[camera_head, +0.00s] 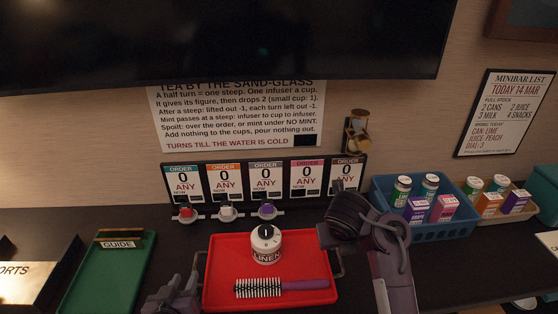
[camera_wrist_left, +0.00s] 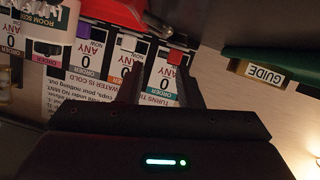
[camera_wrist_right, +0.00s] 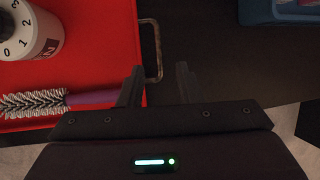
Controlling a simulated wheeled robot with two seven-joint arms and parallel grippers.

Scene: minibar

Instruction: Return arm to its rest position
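My left gripper (camera_head: 179,285) is low in the head view, just left of the red tray (camera_head: 216,262). In the left wrist view its two fingers (camera_wrist_left: 160,82) stand apart with nothing between them. My right arm reaches in at the right side of the tray in the head view; I cannot make out its fingers there. In the right wrist view the right gripper's fingers (camera_wrist_right: 158,72) are apart and empty, near the tray's metal handle (camera_wrist_right: 154,50). Neither gripper holds anything.
A white timer (camera_head: 266,245) and a purple-handled brush (camera_head: 290,285) lie in the tray. A blue crate (camera_head: 440,232) of cans and cartons is right. Dark counter shows between folder and tray.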

